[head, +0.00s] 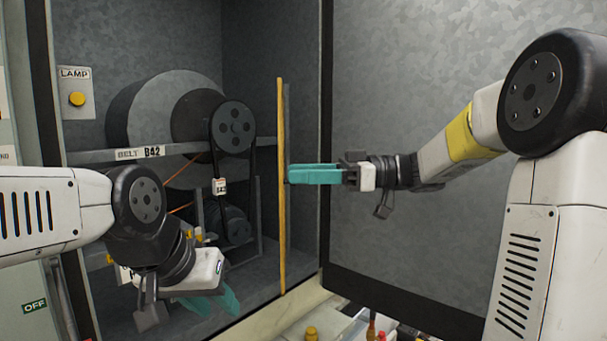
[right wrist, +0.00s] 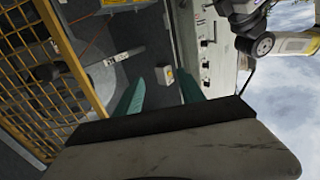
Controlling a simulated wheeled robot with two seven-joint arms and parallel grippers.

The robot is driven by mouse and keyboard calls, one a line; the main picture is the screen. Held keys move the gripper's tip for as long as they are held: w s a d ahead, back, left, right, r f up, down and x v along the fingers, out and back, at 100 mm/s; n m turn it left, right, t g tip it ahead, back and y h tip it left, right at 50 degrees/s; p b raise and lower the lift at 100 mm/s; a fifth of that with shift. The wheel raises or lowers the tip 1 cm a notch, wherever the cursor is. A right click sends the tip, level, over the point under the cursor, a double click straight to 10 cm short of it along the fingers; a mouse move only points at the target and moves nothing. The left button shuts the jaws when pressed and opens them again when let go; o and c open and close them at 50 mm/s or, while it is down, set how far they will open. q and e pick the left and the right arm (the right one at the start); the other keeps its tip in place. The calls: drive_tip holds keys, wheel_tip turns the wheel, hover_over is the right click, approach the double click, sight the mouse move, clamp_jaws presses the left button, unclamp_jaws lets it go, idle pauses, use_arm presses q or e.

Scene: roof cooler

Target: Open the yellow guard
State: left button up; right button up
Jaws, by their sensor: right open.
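The yellow guard (head: 281,190) stands nearly edge-on to the head camera, as a thin upright strip to the right of the belt and pulleys. In the right wrist view its yellow mesh (right wrist: 35,85) fills the left side. My right gripper (head: 290,174) is open, with its teal fingers level and their tips close to the guard's right side; I cannot tell if they touch it. In the right wrist view nothing shows held between the fingers (right wrist: 158,92). My left gripper (head: 222,304) is low at the left, its fingers apart and empty, pointing down and right.
The pulley (head: 235,127) and belt sit uncovered left of the guard. A lamp switch (head: 77,98) is on the left wall. A large grey door panel (head: 420,90) stands behind my right arm. Bottles and small items (head: 372,330) lie low at the front.

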drive_tip(key=shift+w, duration=0.1)
drive_tip(key=c, duration=0.3)
drive_tip(key=w+t, duration=0.1)
drive_tip(key=w+r+m+t, duration=0.1)
drive_tip(key=r+t, duration=0.1)
drive_tip(key=t, duration=0.1)
drive_tip(key=shift+w+a+r, duration=0.1)
drive_tip(key=shift+w+a, duration=0.2)
drive_tip(key=shift+w, duration=0.1)
clamp_jaws()
drive_tip(key=w+d+r+m+t+h, duration=0.45)
drive_tip(key=w+d+m+t, duration=0.2)
drive_tip(key=t, duration=0.45)
drive_tip(key=s+d+f+m+t+h, duration=0.2)
drive_tip(key=d+f+m+h, duration=0.3)
drive_tip(key=d+m+h, duration=0.4)
drive_tip(key=s+f+m+g+h, duration=0.25)
drive_tip(key=s+f+g, duration=0.65)
drive_tip(key=s+f, duration=0.5)
drive_tip(key=w+a+g+h, duration=0.1)
drive_tip(key=w+a+h, duration=0.45)
drive_tip(key=a, duration=1.05)
drive_tip(key=w+a+g+h, duration=0.1)
drive_tip(key=w+a+h, duration=0.1)
drive_tip(key=w+a, duration=1.05)
drive_tip(key=d+f, duration=0.5)
drive_tip(key=f, duration=0.3)
drive_tip(key=shift+w, duration=0.3)
